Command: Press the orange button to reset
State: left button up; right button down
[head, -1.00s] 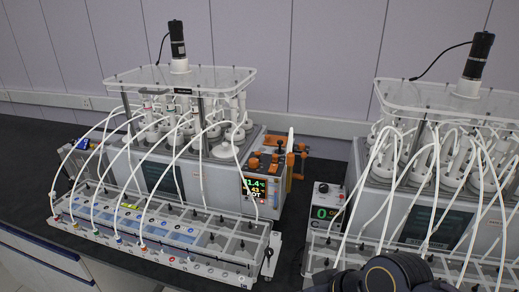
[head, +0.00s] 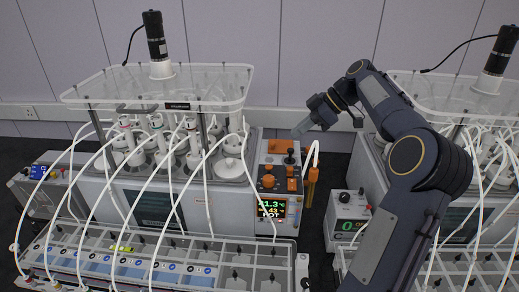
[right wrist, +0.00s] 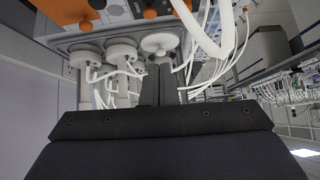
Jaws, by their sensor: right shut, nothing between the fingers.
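The control panel (head: 280,166) on the right end of the left reactor carries several orange parts. They include an orange round knob (head: 268,182), an orange button (head: 292,185) to its right and an orange block (head: 276,146) at the back. I cannot tell which one is the reset. A black joystick-like knob (head: 290,156) stands among them. My right gripper (head: 298,131) is shut and empty, above and behind the panel, apart from it. In the right wrist view its fingers (right wrist: 157,84) point toward the reactor, with orange parts (right wrist: 150,13) at the top edge. My left gripper is not in view.
A lit display (head: 271,209) sits below the panel. An orange post (head: 312,183) with a white hose stands right of it. White tubes (head: 207,175) cross the left reactor. A small box with a green display (head: 348,215) stands near the right reactor (head: 470,235).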

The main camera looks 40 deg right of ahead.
jog(key=shift+w+d, duration=0.15)
jog(key=shift+d, duration=0.55)
jog(key=shift+a, duration=0.1)
jog(key=b, duration=0.2)
send_over(269, 167)
jog(key=d, duration=0.1)
jog(key=f, duration=0.7)
jog(key=shift+s+d+f, duration=0.2)
jog(key=shift+s+f, duration=0.05)
jog(key=shift+f, duration=0.1)
notch_tip(269, 167, down, 2)
jog(key=shift+s+d+f+b, duration=0.15)
jog(key=shift+f+b, duration=0.1)
jog(key=shift+b, duration=0.55)
jog(key=shift+f, duration=0.4)
